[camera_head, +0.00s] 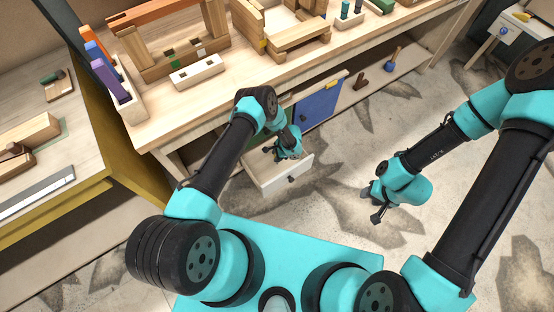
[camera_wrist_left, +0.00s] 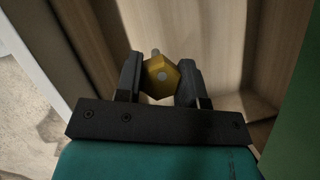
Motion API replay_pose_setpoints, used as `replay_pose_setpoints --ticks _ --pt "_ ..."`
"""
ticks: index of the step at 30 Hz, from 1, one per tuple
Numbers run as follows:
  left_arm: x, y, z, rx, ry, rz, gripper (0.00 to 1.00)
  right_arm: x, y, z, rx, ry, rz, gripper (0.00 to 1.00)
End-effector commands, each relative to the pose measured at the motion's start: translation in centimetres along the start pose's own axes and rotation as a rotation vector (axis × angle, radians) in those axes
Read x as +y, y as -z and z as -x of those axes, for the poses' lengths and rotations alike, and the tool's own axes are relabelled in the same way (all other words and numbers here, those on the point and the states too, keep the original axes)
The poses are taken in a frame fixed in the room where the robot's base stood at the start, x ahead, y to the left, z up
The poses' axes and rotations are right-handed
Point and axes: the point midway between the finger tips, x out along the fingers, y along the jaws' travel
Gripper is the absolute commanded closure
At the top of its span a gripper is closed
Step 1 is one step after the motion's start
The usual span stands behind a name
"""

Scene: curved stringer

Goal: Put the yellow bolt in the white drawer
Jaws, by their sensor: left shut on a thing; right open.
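In the left wrist view, my left gripper (camera_wrist_left: 160,82) is shut on the yellow bolt (camera_wrist_left: 163,85), whose hexagonal head faces the camera. Behind the bolt is the pale wooden inside of the drawer. In the head view, the white drawer (camera_head: 288,184) is pulled out below the workbench, with a dark knob on its front. My left gripper (camera_head: 283,152) is over the drawer, at its opening; the bolt is hidden there. My right gripper (camera_head: 377,205) is open and empty above the floor, right of the drawer.
A wooden workbench (camera_head: 170,112) holds wooden frames and a rack of coloured pieces. A blue cabinet door (camera_head: 318,104) is just beyond the drawer. A yellow-sided table (camera_head: 135,205) stands at left. The floor around my right gripper is clear.

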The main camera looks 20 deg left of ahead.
Motion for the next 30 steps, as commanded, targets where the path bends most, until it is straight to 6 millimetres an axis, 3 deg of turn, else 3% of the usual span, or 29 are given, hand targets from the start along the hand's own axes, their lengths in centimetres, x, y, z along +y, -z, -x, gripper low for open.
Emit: replay_pose_setpoints --ticks 12,26,27,30 --pt "0.0 1.5 -3.7 0.000 0.000 0.001 0.93 0.0 0.0 0.0 0.000 0.000 0.000 0.57" --pt "0.0 1.7 -4.1 0.000 0.000 0.000 0.93 0.0 0.0 0.0 0.000 0.000 0.000 0.57" --pt "0.0 1.7 -4.1 0.000 0.000 0.000 0.60 0.0 0.0 0.0 0.000 0.000 0.000 0.57" --pt "0.0 1.7 -4.1 0.000 0.000 0.000 0.51 0.0 0.0 0.0 0.000 0.000 0.000 0.57"
